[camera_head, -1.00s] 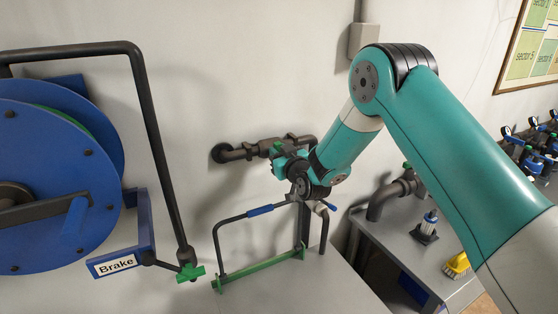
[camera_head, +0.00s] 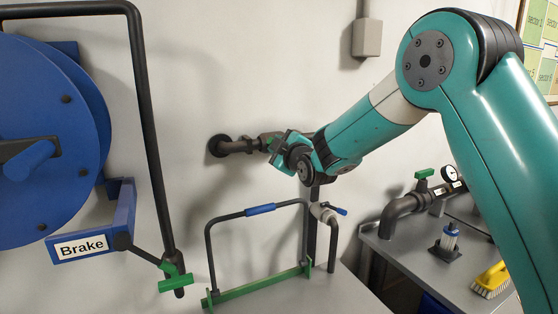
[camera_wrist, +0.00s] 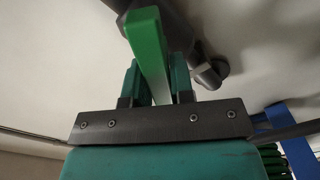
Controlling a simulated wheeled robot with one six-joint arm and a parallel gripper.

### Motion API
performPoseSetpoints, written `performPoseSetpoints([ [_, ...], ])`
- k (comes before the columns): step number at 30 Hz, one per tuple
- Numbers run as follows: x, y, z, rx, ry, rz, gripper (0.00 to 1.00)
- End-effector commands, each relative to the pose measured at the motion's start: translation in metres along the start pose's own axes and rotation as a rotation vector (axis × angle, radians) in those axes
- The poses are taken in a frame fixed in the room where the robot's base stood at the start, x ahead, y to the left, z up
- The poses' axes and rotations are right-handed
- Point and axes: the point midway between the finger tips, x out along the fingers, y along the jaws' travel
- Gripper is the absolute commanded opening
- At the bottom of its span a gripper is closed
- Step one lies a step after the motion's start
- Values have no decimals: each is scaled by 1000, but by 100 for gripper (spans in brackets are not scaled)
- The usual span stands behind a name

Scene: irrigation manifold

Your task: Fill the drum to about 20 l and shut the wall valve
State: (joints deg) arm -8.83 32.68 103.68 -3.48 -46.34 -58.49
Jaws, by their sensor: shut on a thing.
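The wall valve sits on a dark pipe (camera_head: 236,147) that comes out of the wall near the middle of the head view. My gripper (camera_head: 276,148) is at this valve and hides most of it. In the wrist view a green valve lever (camera_wrist: 148,45) runs between the two fingers of my gripper (camera_wrist: 152,82). The fingers are shut on the lever, with the dark pipe behind it. How far the valve is turned cannot be told. I see no drum to fill and no volume reading in either view.
A blue hose reel (camera_head: 45,150) with a Brake sign (camera_head: 82,247) and a bent dark pipe (camera_head: 150,130) stand at left. A frame with a blue grip (camera_head: 260,210) stands below my gripper. A grey bench (camera_head: 410,250) at right holds a gauge (camera_head: 449,174) and a brush (camera_head: 492,280).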

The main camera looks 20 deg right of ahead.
Motion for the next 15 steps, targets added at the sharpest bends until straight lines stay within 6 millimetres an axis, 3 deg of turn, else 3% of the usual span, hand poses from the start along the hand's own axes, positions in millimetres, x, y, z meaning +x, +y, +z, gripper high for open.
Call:
performPoseSetpoints([
  [15,0,-2,0,-124,0,-1,0],
])
